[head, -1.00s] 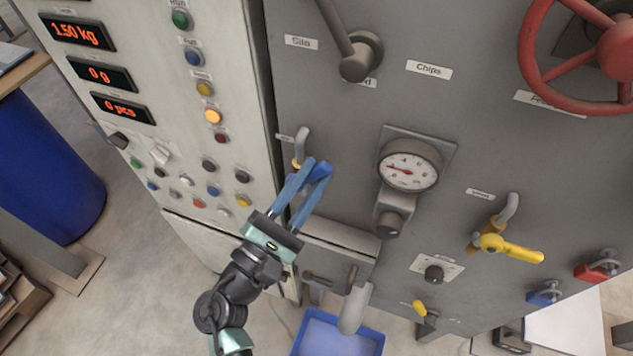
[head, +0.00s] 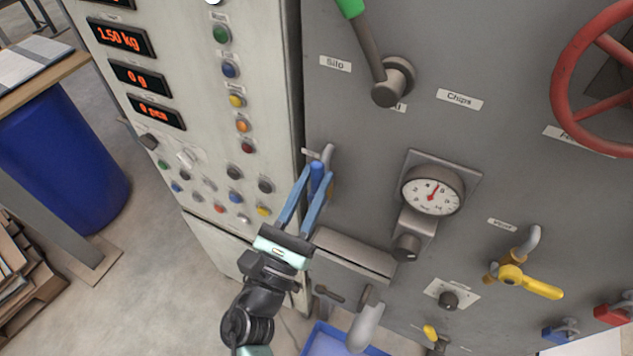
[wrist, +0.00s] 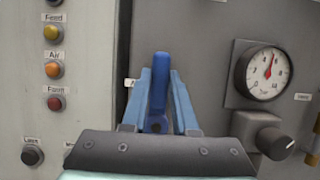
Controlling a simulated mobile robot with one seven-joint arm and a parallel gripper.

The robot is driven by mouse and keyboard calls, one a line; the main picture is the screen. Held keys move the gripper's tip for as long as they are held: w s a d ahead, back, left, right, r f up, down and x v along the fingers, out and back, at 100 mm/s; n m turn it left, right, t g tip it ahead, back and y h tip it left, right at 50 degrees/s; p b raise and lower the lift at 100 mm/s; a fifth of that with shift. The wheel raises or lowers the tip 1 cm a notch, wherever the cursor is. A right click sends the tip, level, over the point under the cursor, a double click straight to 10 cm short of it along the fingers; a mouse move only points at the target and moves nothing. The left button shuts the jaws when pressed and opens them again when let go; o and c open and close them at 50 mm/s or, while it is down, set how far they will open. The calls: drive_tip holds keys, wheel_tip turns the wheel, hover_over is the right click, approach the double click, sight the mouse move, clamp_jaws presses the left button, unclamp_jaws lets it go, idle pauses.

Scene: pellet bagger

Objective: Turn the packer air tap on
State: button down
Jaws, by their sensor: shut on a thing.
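The packer air tap has a blue lever handle (head: 317,178) on a grey bent pipe (head: 327,155), low on the grey panel beside the cabinet edge. The lever now points up, along the pipe. My gripper (head: 318,174) has its two blue fingers shut on the lever, one on each side. In the wrist view the lever (wrist: 158,85) stands upright between the fingers (wrist: 160,100). The tap's label is mostly hidden. The round gauge (head: 433,190) to the right has its red needle pointing about straight up.
A yellow-handled tap (head: 530,282) is at the lower right, and a red handwheel (head: 565,75) at the upper right. A green-gripped lever (head: 365,45) is above. The button cabinet (head: 185,120) stands close on the left. A regulator knob (head: 405,247) hangs below the gauge.

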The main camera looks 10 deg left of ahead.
idle(0.5)
drive_tip(key=c, duration=0.7)
unclamp_jaws()
drive_tip(key=shift+s+f, duration=0.1)
drive_tip(key=shift+b+v, duration=2.65)
drive_tip(key=shift+v, duration=3.75)
drive_tip(key=shift+s, duration=0.1)
